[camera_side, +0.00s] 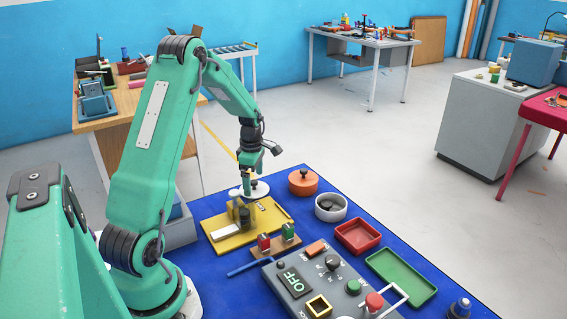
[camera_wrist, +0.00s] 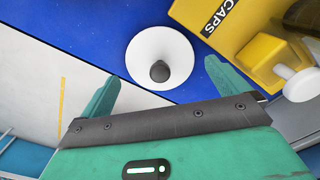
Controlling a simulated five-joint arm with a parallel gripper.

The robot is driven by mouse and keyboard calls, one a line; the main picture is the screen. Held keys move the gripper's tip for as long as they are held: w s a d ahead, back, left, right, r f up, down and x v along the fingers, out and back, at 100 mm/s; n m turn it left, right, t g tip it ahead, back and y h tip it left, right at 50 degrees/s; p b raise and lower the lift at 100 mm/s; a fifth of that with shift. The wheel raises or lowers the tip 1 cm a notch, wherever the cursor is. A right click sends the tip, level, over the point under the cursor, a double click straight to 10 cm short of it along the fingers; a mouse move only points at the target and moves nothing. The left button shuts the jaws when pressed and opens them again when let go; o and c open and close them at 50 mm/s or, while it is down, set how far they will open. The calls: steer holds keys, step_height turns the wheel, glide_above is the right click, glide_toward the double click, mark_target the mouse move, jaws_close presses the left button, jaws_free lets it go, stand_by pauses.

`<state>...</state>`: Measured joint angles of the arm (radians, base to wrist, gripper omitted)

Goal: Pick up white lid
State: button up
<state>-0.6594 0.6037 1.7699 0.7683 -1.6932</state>
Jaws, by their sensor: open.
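The white lid (camera_wrist: 143,68) is a round white disc with a dark knob at its middle. It lies on the blue mat (camera_wrist: 108,20) beside the yellow CAPS board (camera_wrist: 205,20). The lid also shows in the side view (camera_side: 262,192), behind the yellow board. My gripper (camera_wrist: 161,72) is open and empty, with one teal finger on each side of the lid in the wrist view. In the side view my gripper (camera_side: 261,162) hangs above the lid, apart from it. The knob is unobstructed in the wrist view.
An orange lidded pot (camera_side: 303,184) and a white pot (camera_side: 330,211) stand to the right of the lid. A yellow block with a white knob (camera_wrist: 299,83) rises from the board close by. A red tray (camera_side: 359,238), green tray (camera_side: 402,276) and grey control box (camera_side: 325,283) are nearer.

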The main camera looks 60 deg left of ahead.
steer(key=shift+f, duration=1.1)
steer(key=c, duration=0.8)
